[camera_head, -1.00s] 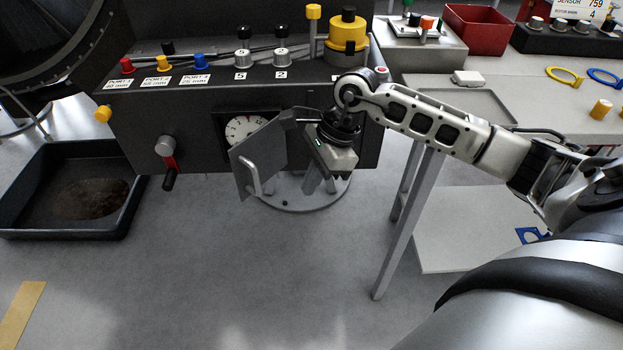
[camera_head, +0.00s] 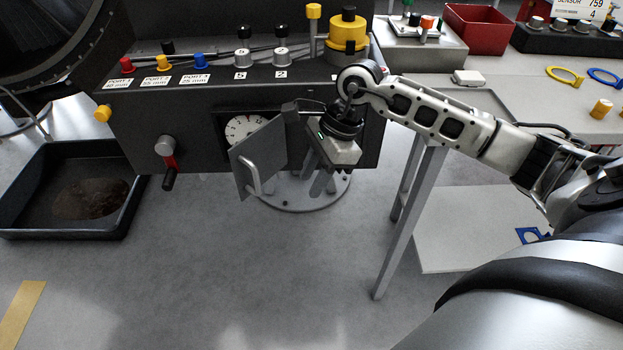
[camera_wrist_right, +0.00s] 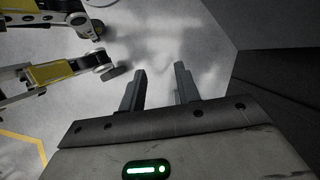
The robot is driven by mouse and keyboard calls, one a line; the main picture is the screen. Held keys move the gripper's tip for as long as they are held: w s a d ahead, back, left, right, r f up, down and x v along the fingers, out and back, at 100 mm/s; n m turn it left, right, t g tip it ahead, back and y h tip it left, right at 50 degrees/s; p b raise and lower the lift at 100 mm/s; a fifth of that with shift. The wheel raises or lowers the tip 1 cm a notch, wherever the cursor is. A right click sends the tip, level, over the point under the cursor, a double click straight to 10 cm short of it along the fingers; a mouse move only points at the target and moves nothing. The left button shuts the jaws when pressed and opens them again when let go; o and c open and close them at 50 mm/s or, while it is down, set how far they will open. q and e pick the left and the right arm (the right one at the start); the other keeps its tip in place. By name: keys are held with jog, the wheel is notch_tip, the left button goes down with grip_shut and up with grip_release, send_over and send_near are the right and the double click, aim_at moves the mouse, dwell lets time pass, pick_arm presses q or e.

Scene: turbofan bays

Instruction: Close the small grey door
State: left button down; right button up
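The small grey door (camera_head: 259,158) stands swung open from the front of the dark console, with a pale bar handle (camera_head: 249,178) on its visible face. A round white dial (camera_head: 243,129) shows in the opening behind it. My right gripper (camera_head: 323,184) points down in front of the console, to the right of the door and apart from its handle. In the right wrist view, its two fingers (camera_wrist_right: 159,87) are spread with bare floor between them. My left gripper is in neither view.
A black tray (camera_head: 120,218) lies at left. A table leg (camera_head: 408,220) stands right of my gripper. The floor in front is clear.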

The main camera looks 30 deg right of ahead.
jog(key=b+v, duration=0.1)
jog(key=v, duration=1.3)
jog(key=shift+r, duration=0.35)
jog(key=shift+d, duration=0.15)
jog(key=shift+c, duration=0.2)
